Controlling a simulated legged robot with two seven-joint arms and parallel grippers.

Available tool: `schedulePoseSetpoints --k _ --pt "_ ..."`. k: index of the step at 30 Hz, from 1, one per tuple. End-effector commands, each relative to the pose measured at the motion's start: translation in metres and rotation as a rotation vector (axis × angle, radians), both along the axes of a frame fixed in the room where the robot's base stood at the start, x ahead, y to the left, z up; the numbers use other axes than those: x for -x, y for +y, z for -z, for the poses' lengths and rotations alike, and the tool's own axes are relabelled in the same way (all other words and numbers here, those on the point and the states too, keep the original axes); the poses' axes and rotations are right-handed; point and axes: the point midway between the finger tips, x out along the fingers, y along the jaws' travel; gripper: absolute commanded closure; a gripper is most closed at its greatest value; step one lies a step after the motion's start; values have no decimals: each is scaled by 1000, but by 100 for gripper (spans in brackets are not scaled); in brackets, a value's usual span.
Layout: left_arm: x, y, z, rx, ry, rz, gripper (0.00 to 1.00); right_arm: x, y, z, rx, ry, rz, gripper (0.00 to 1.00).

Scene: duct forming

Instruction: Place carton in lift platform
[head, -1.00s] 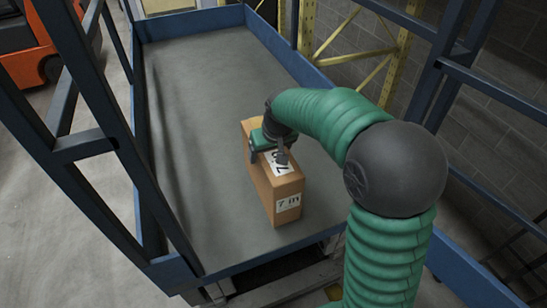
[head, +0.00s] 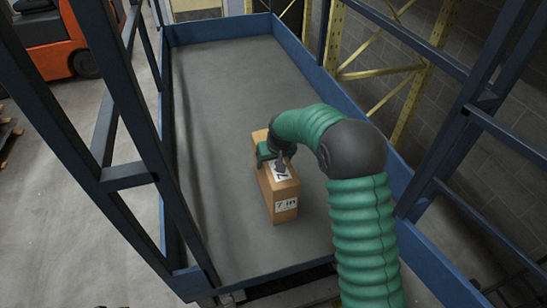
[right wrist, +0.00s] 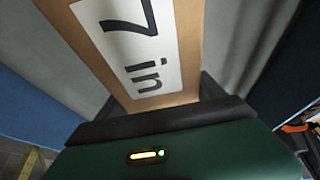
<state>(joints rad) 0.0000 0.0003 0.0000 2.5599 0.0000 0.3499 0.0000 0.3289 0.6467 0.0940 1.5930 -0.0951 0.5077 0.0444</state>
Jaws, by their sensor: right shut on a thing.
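The carton (head: 284,199) is a brown box with white "7 in" labels. It is upright on or just above the grey floor of the lift platform (head: 215,110), near its front end; I cannot tell whether it touches. My right gripper (head: 275,161), on a green arm, is shut on the carton's top. In the right wrist view the carton (right wrist: 190,55) fills the space between the two dark fingers, its label facing the camera. The platform has low blue side walls. My left gripper is not in view.
Blue upright frames with rails (head: 127,176) stand on the left and right of the platform. A yellow rack (head: 413,95) and a block wall stand at the right. An orange vehicle (head: 58,52) is at the far left. The platform's middle and back are clear.

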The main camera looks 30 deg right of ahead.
Motion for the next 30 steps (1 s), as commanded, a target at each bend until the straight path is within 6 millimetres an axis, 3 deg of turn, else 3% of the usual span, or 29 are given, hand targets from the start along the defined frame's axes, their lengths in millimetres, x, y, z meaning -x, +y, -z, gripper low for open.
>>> schedulePoseSetpoints --k 1,6,16,27,30 --pt "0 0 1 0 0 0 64 2 0 2 -1 5 0 19" --pt "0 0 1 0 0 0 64 3 0 1 -1 4 0 0" --pt "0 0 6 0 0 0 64 4 1 -7 -1 2 1 0" --pt "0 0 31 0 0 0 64 38 8 -88 -1 0 2 0" --pt "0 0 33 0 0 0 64 43 10 -102 -1 3 1 0"
